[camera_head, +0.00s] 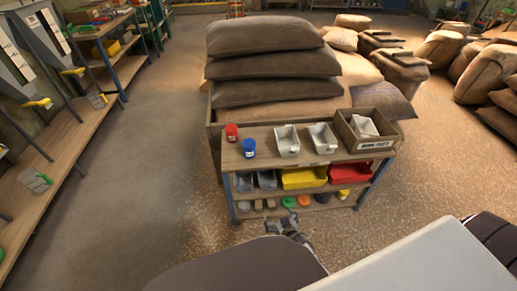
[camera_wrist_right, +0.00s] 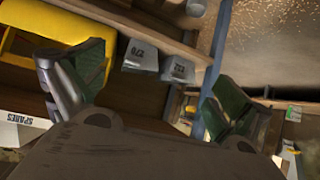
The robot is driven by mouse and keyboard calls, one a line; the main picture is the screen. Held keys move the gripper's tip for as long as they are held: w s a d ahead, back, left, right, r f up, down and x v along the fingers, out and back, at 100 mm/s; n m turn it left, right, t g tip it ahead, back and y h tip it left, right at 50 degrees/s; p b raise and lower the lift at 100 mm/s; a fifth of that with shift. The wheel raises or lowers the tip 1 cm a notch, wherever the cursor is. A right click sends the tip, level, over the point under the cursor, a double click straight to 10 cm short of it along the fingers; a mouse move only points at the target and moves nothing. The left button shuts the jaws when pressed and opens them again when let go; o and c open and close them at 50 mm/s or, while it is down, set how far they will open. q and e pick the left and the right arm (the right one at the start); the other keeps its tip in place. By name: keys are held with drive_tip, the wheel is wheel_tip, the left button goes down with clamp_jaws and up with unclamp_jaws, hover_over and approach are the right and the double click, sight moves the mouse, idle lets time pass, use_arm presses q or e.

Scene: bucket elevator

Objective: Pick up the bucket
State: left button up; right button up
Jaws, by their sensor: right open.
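Two pale grey open buckets stand side by side on the top board of a shelf unit in the head view: a left one (camera_head: 287,140) and a right one (camera_head: 322,137). I cannot tell which one the task means. My right gripper (camera_head: 286,226) is low in front of the unit, below and apart from both buckets. In the right wrist view its two fingers (camera_wrist_right: 158,78) are spread with nothing held between them. Beyond them are grey labelled bins (camera_wrist_right: 140,55) and a yellow bin (camera_wrist_right: 60,30). My left gripper is not in view.
The shelf unit (camera_head: 305,160) also carries a red jar (camera_head: 232,132), a blue jar (camera_head: 249,148) and a wooden box (camera_head: 366,128). A red bin (camera_head: 350,173) sits below. Stacked sacks (camera_head: 270,65) stand behind. The floor left of the unit is clear.

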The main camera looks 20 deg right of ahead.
use_arm(q)
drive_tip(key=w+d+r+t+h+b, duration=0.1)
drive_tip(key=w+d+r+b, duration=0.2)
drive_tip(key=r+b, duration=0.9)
drive_tip(key=shift+b, duration=1)
use_arm(e)
drive_tip(key=w+d+r+m+t+h, duration=0.1)
drive_tip(key=w+d+r+t, duration=0.1)
drive_tip(key=r, duration=0.5)
drive_tip(key=w+d+r+m+t+h, duration=0.1)
drive_tip(key=w+d+r+t, duration=0.1)
drive_tip(key=d+r, duration=0.2)
drive_tip(key=w+d+r+t+h, duration=0.2)
drive_tip(key=w+d+r, duration=0.1)
drive_tip(key=r, duration=0.7)
drive_tip(key=shift+d+m+t, duration=0.3)
drive_tip(key=shift+m, duration=0.1)
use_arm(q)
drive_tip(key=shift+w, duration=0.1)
use_arm(e)
drive_tip(key=shift+w, duration=0.1)
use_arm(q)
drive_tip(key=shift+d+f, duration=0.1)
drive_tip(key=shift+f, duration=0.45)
use_arm(e)
drive_tip(key=x, duration=0.8)
drive_tip(key=shift+w, duration=0.15)
drive_tip(key=shift+w, duration=0.15)
